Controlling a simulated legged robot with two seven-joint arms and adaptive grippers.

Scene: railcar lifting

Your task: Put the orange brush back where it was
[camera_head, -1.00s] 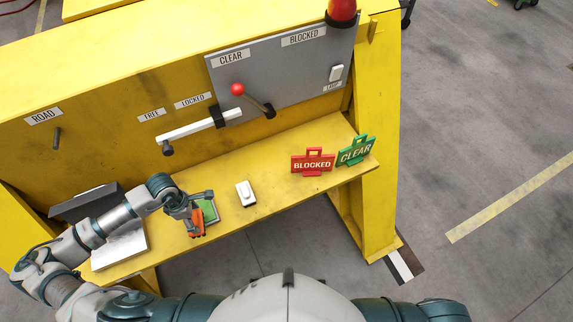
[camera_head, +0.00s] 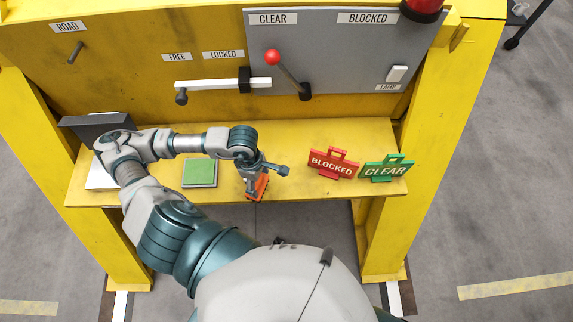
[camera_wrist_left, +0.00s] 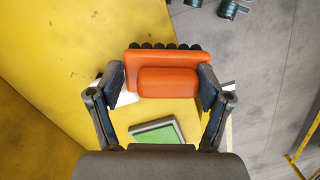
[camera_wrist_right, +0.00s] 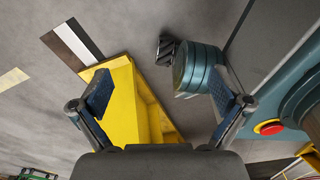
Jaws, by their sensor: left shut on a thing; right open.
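The orange brush (camera_head: 262,188) is in my left gripper (camera_head: 263,180), over the front of the yellow shelf, right of the green pad (camera_head: 200,172). In the left wrist view the brush (camera_wrist_left: 167,80) sits between both fingers, with dark bristles along its far side. The green pad (camera_wrist_left: 157,136) lies below it there. A small white object (camera_wrist_left: 126,98) shows partly behind the left finger. The head view does not show whether the brush touches the shelf. My right gripper (camera_wrist_right: 160,88) is open and empty, away from the shelf objects.
The yellow shelf (camera_head: 290,140) carries a red BLOCKED sign (camera_head: 333,163) and a green CLEAR sign (camera_head: 387,168) at right. A dark-lidded box (camera_head: 97,126) is at left, partly behind my arm. A red-knobbed lever (camera_head: 287,75) and a white bar (camera_head: 215,84) stand above.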

